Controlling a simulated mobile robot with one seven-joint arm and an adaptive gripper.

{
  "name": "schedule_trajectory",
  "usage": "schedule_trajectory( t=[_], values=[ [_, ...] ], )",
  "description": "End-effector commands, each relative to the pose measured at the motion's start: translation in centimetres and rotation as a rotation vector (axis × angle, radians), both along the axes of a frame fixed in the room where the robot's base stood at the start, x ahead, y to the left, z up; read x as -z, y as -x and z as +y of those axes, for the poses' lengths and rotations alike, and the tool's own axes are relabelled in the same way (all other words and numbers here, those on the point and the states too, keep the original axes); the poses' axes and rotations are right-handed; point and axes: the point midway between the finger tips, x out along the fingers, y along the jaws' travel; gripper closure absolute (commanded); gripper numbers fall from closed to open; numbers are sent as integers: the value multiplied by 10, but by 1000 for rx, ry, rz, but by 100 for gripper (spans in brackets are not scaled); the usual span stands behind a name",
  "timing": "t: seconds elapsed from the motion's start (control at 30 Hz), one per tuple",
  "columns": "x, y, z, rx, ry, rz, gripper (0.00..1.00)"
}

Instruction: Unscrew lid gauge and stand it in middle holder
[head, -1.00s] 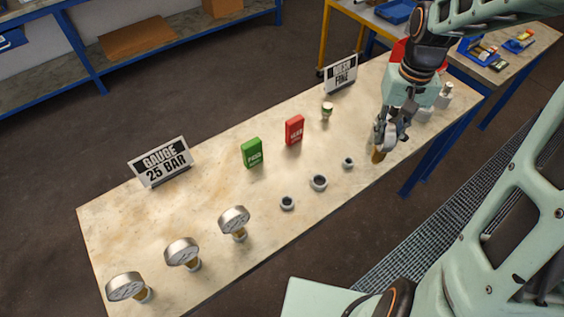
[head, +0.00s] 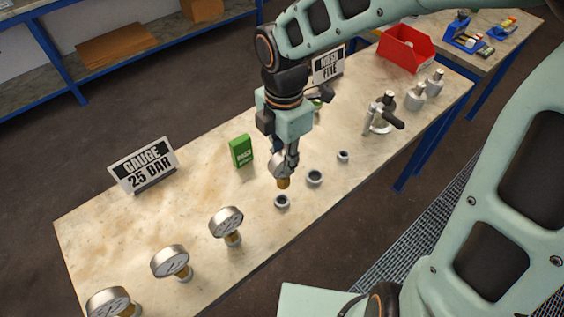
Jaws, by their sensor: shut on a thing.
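My gripper (head: 285,160) points down over the table and is shut on a pressure gauge. The gauge's brass stem (head: 283,183) shows below the fingers; its dial is mostly hidden by them. Three small round holders stand in a row: the left holder (head: 282,201), the middle holder (head: 315,177) and the right holder (head: 342,156). The stem's lower end appears just above and behind the left holder, and left of the middle one. The height gap is hard to judge. All three holders look empty.
Three other gauges (head: 226,222) stand at the front left. A "GAUGE 25 BAR" sign (head: 143,165) and a green card (head: 241,151) stand behind. Vessels (head: 415,98), one with a black handle (head: 392,121), and a red bin (head: 405,48) are at the right.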

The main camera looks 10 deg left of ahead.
Motion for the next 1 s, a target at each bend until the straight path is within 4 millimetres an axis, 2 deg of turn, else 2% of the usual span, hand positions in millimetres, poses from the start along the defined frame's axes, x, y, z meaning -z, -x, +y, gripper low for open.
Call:
schedule_trajectory(
  t=[0.13, 0.63, 1.0],
  values=[
    [1, 3, 3, -56, 1, -1, 100],
    [0, 3, 2, -56, 1, 1, 100],
    [40, 2, 2, -55, 1, 1, 100]
  ],
)
